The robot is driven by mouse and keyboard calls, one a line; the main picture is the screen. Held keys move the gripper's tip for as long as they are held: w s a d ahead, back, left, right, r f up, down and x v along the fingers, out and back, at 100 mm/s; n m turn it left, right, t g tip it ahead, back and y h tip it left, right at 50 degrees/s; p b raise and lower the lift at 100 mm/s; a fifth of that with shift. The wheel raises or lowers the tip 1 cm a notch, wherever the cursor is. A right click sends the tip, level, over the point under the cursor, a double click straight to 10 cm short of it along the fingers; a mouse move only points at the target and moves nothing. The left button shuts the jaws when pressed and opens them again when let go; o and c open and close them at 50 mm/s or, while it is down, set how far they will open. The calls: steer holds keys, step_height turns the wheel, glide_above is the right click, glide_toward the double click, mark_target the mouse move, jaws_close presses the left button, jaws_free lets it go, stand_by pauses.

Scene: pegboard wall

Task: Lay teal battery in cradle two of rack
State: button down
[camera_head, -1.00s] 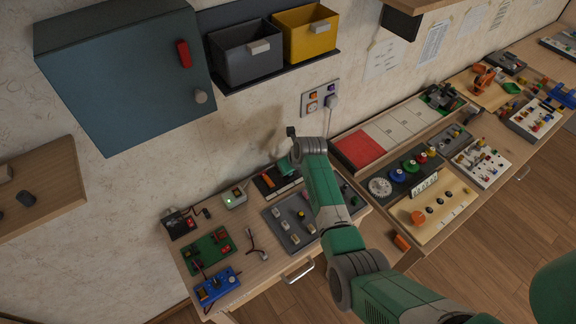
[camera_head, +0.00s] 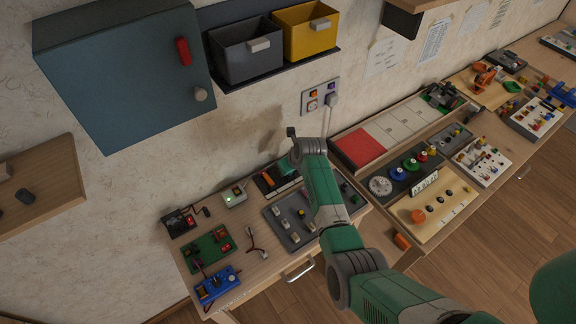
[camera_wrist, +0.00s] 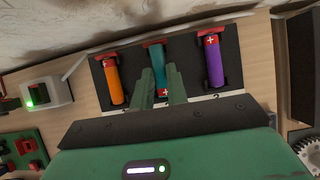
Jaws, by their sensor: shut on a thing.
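The black rack (camera_wrist: 132,71) fills the top middle of the wrist view, with three cradles side by side. The teal battery (camera_wrist: 157,58) lies in or just over the middle cradle; I cannot tell whether it is fully seated. My gripper (camera_wrist: 160,78) is shut on it, one green finger along each side. An orange battery (camera_wrist: 113,80) lies in the left cradle and a purple battery (camera_wrist: 213,61) in the right one. In the head view the rack (camera_head: 262,188) shows only partly, with the orange battery (camera_head: 267,179); my arm hides the teal battery and fingertips.
A light box with a green lamp (camera_wrist: 45,94) stands left of the rack. A grey panel with switches (camera_head: 280,226) lies in front of it. A gear (camera_wrist: 308,152) is at the wrist view's lower right. The wall rises close behind.

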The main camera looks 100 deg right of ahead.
steer(key=shift+f, duration=0.5)
steer(key=c, duration=1.3)
jaws_free()
steer(key=shift+r, duration=0.1)
step_height(320, 180, up, 5)
steer(key=p, duration=0.4)
steer(key=shift+p, duration=0.4)
